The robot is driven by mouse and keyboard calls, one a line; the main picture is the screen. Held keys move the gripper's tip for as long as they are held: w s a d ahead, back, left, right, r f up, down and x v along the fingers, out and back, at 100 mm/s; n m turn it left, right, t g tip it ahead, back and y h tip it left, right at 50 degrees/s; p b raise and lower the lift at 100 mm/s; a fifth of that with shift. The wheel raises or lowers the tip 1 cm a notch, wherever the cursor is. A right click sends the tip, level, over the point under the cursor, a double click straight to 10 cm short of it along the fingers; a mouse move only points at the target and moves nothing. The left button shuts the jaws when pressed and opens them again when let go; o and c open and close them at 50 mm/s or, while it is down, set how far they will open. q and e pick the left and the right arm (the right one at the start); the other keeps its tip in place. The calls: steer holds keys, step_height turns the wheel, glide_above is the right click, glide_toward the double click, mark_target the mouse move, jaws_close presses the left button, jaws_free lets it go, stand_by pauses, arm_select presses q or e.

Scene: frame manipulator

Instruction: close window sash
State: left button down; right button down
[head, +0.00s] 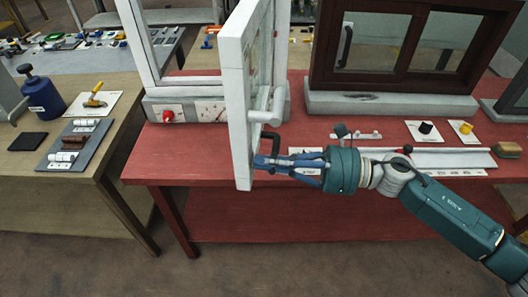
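The white window sash (240,95) stands swung out from its white frame (139,40), seen almost edge-on and jutting toward me over the front edge of the red table. A white cylindrical part (264,116) and a dark bent handle (270,139) are on the sash's right side. My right gripper (260,163) comes in from the right, with its fingertips close to the sash face, just below the dark handle. I cannot tell whether they touch the sash or handle, or how far apart the fingers are. My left gripper is not in view.
The red table (200,160) carries the window on a grey base with a red knob (168,115). A brown sliding window (405,45) stands to the right. Small hardware pieces lie behind my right arm. A wooden table (75,195) with a blue container (42,95) stands at left.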

steer(key=shift+a, duration=0.3)
